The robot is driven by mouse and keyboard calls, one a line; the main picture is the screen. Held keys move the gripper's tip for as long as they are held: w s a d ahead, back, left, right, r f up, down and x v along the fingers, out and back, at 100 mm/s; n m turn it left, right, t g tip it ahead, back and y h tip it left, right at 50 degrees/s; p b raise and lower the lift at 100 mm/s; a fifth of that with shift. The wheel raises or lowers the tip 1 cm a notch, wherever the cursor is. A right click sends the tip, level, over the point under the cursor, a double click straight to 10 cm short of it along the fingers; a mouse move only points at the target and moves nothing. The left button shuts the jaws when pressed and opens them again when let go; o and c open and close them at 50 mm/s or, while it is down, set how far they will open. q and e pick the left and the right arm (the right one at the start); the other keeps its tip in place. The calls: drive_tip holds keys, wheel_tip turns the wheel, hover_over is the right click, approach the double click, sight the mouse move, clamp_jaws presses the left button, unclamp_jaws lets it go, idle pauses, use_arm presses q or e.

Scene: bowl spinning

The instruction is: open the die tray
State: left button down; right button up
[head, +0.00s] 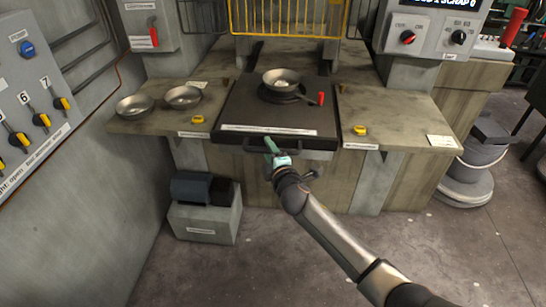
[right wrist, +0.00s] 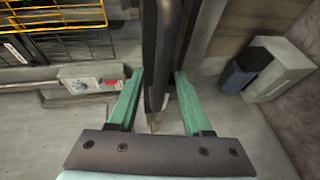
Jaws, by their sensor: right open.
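The die tray (head: 238,112) is a dark flat slab between two side counters, its labelled front edge facing me. A dark bar handle (head: 312,152) runs along its front. A metal bowl (head: 281,77) sits on a round dark die on the tray, with a small red-handled part (head: 320,98) beside it. My right gripper (head: 270,146) is at the left part of the handle. In the right wrist view its green fingers (right wrist: 158,95) are open, one on each side of the dark handle bar (right wrist: 163,55); contact is not clear. My left gripper is out of view.
Two bowls (head: 183,96) stand on the left counter (head: 140,125). A yellow button (head: 360,130) sits on the right counter (head: 405,118). A yellow guard (head: 290,18) is raised behind the tray. A grey box (head: 205,220) stands on the floor at left; floor before the tray is clear.

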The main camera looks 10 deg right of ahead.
drive_tip(key=p+v, duration=0.1)
drive_tip(key=v, duration=1.1)
drive_tip(key=shift+s, duration=0.2)
drive_tip(key=shift+f, duration=0.15)
drive_tip(key=s+d+f+m+g, duration=0.2)
drive_tip(key=s+f+m+g, duration=0.1)
drive_tip(key=s+f+m, duration=0.5)
drive_tip(key=s+d+f+m+g, duration=0.3)
drive_tip(key=s+f+m, duration=0.5)
drive_tip(key=s+f, duration=0.6)
drive_tip(key=s, duration=0.4)
drive_tip(key=shift+d, duration=0.2)
